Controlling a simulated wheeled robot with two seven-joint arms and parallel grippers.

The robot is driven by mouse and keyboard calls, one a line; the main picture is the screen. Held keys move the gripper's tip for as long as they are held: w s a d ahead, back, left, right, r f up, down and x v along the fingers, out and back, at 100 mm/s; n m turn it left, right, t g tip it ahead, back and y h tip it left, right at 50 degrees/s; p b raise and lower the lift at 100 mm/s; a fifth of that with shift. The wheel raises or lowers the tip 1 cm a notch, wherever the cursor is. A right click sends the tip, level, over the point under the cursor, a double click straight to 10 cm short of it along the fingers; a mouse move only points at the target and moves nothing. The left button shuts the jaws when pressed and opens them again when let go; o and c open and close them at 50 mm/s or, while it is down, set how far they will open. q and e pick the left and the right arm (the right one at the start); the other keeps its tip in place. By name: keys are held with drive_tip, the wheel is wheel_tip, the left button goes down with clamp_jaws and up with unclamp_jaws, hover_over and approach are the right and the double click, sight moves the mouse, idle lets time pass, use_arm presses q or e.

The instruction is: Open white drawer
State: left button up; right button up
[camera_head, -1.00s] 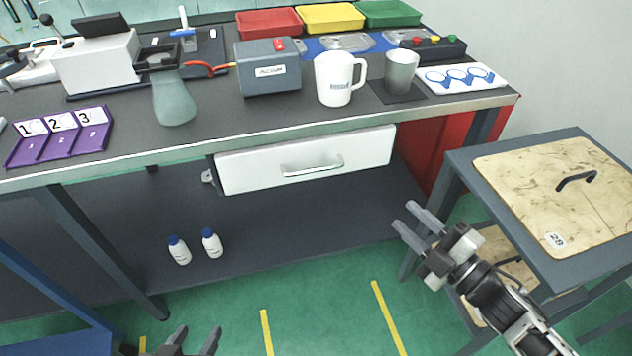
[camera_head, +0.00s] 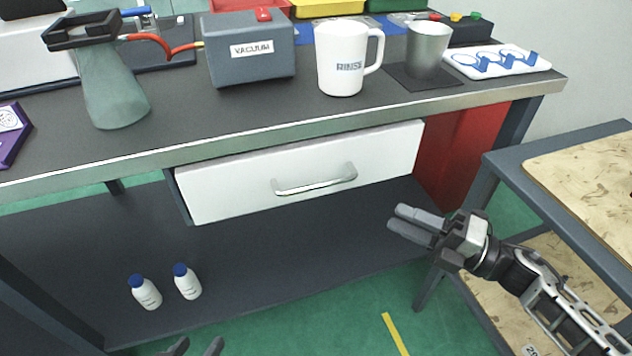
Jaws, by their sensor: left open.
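The white drawer (camera_head: 238,189) sits under the workbench top, its front flush below the bench edge, and it looks shut. Its silver bar handle (camera_head: 315,182) runs across the middle of the front. My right gripper (camera_head: 408,221) is to the right of the handle and lower, apart from the drawer, with its two fingers pointing left and a narrow gap between them. My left gripper (camera_head: 196,347) shows only its fingertips at the bottom edge, spread apart and empty, well below the drawer.
The workbench (camera_head: 200,142) carries a white RINSE jug (camera_head: 342,75), a metal cup (camera_head: 427,50), a grey vacuum box (camera_head: 248,65) and a flask (camera_head: 112,95). Two white bottles (camera_head: 146,294) stand on the lower shelf (camera_head: 240,270). A side table (camera_head: 508,165) stands at right.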

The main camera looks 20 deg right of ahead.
sight(323, 182)
drive_tip(key=x, duration=1.5)
drive_tip(key=shift+a+r+p, duration=0.1)
drive_tip(key=shift+a+p, duration=0.15)
drive_tip(key=shift+p, duration=0.05)
clamp_jaws()
